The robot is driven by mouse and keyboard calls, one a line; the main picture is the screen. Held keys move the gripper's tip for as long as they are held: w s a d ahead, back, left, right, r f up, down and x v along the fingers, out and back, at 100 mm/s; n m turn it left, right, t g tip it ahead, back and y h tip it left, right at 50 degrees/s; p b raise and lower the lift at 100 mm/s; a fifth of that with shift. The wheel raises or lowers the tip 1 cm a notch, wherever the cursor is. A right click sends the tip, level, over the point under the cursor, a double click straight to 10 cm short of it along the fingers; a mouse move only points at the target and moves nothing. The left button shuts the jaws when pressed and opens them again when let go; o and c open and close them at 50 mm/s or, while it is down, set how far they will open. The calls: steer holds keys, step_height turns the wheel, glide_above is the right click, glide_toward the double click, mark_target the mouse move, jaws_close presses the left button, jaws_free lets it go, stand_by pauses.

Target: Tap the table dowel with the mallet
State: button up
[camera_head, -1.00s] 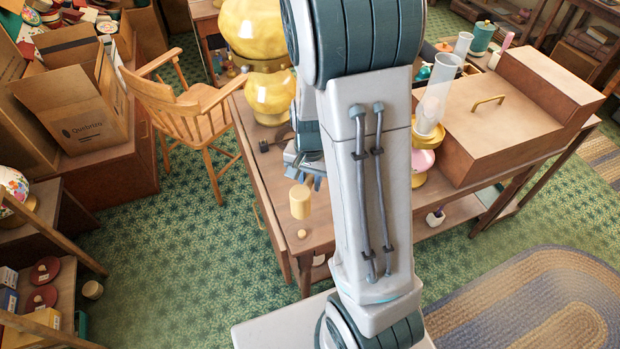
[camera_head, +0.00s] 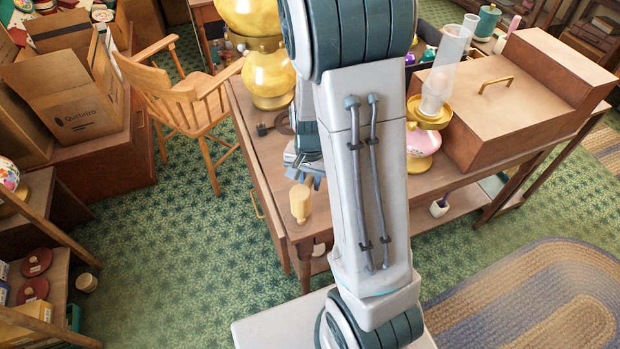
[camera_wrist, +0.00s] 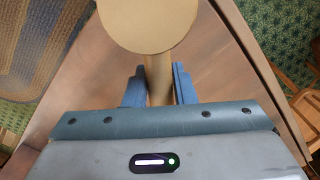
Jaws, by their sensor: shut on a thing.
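The mallet's pale yellow cylindrical head (camera_head: 300,202) is above the near left corner of the table (camera_head: 262,172). In the wrist view the mallet shows as a tan round head (camera_wrist: 150,22) with a handle (camera_wrist: 158,72). My gripper (camera_wrist: 158,84) is shut on that handle, one blue finger on each side. In the head view my gripper (camera_head: 305,177) is just behind the mallet head, partly covered by my arm. A small pale piece that looks like the dowel (camera_head: 301,219) shows just under the head. I cannot tell whether they touch. In the wrist view the dowel is hidden.
A large yellow lamp (camera_head: 268,78) stands at the table's back left. A pink lamp with a glass chimney (camera_head: 424,142) and a brown wooden case (camera_head: 490,105) stand to the right. A wooden chair (camera_head: 185,95) is left of the table. A dark flat item (camera_head: 275,125) lies near the yellow lamp.

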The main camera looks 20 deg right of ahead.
jaws_close()
step_height(320, 180, up, 7)
steer(key=p, duration=0.5)
steer(key=shift+p, duration=0.35)
steer(key=shift+f, duration=0.15)
steer(key=shift+f, duration=0.1)
step_height(320, 180, down, 10)
steer(key=b, duration=0.8)
step_height(320, 180, up, 11)
steer(key=p, duration=0.8)
steer(key=shift+f, duration=0.35)
jaws_free()
jaws_close()
